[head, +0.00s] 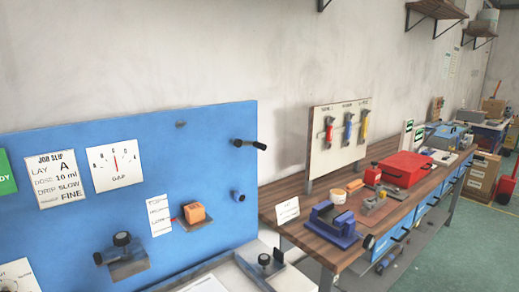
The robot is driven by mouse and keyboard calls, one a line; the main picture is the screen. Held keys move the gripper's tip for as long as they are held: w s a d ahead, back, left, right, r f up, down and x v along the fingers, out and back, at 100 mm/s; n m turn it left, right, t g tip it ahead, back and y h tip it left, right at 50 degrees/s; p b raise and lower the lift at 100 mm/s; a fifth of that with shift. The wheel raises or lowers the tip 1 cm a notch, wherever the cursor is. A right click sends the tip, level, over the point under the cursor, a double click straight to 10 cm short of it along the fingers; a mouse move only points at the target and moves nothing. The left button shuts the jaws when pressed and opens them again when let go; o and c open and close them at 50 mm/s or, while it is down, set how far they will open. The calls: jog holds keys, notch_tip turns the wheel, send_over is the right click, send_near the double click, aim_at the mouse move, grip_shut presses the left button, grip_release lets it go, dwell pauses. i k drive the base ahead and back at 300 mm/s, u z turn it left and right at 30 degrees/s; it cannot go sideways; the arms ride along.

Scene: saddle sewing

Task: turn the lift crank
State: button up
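A blue upright panel (60,220) fills the left. Near its upper right edge a crank-like part with a black handle (249,144) sticks out to the right. No label on it can be read, so I cannot tell if it is the lift crank. Lower on the panel, a grey metal block with black round knobs (122,250) is mounted. A blue round knob (237,196) sits below the black handle. My gripper is not in this view.
An orange block (194,213) sits on the panel beside a small white label. Gauge and job cards hang above. A wooden workbench (345,262) on the right holds a blue vise (334,224) and a red box (404,169).

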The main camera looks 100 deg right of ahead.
aim_at(238, 143)
jog(key=z, duration=0.6)
jog(key=k, duration=0.85)
jog(key=z, duration=1.05)
jog(key=k, duration=0.5)
jog(key=u, duration=0.1)
jog(key=i, duration=1.15)
jog(key=z, duration=0.15)
